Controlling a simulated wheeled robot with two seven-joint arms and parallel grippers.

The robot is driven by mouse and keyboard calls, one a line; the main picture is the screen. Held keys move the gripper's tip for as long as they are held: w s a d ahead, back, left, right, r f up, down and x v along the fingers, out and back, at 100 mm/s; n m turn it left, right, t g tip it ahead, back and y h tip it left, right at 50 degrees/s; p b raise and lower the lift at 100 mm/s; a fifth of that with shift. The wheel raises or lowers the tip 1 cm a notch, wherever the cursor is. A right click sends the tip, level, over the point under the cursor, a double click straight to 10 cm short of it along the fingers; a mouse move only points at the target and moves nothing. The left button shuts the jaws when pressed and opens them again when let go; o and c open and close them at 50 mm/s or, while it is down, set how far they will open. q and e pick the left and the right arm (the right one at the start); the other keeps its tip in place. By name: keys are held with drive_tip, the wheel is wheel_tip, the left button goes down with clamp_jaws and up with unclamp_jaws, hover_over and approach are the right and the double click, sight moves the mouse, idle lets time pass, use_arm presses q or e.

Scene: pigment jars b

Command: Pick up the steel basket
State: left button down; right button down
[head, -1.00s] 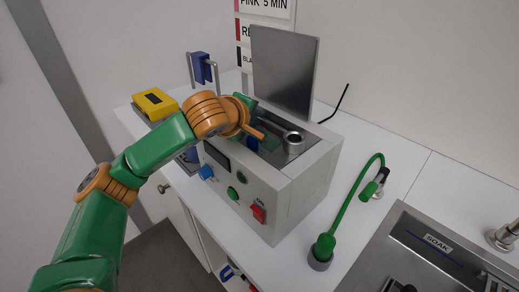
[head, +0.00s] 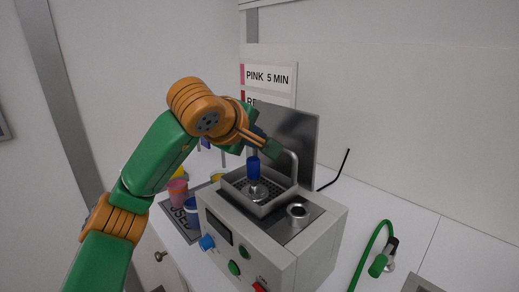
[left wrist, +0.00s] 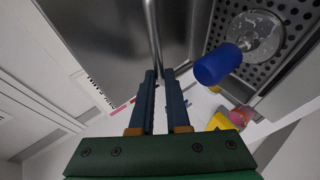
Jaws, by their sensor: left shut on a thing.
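The steel basket (head: 287,199) is a shallow tray with a perforated floor and a tall bent-rod handle (head: 294,165). It appears raised out of the bath, above the top of the grey machine (head: 255,245). My left gripper (head: 268,146) is shut on the handle. In the left wrist view, its two fingers (left wrist: 160,75) close around the steel rod, and the perforated floor (left wrist: 290,50) shows at upper right. In the basket is a clear, round-based piece (left wrist: 258,38) with a blue cylindrical grip (left wrist: 218,65). My right gripper is not in view.
The machine's upright steel lid (head: 300,125) stands close behind the basket. Pink (head: 178,190) and blue (head: 192,210) jars stand at left. A green hose (head: 372,255) rises at right.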

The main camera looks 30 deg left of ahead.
use_arm(q)
drive_tip(key=s+a+b, duration=0.1)
drive_tip(key=s+a, duration=0.2)
drive_tip(key=s, duration=0.5)
drive_tip(key=s+a+b, duration=0.2)
drive_tip(key=s, duration=0.6)
drive_tip(key=shift+s+a, duration=0.25)
drive_tip(key=shift+a, duration=0.15)
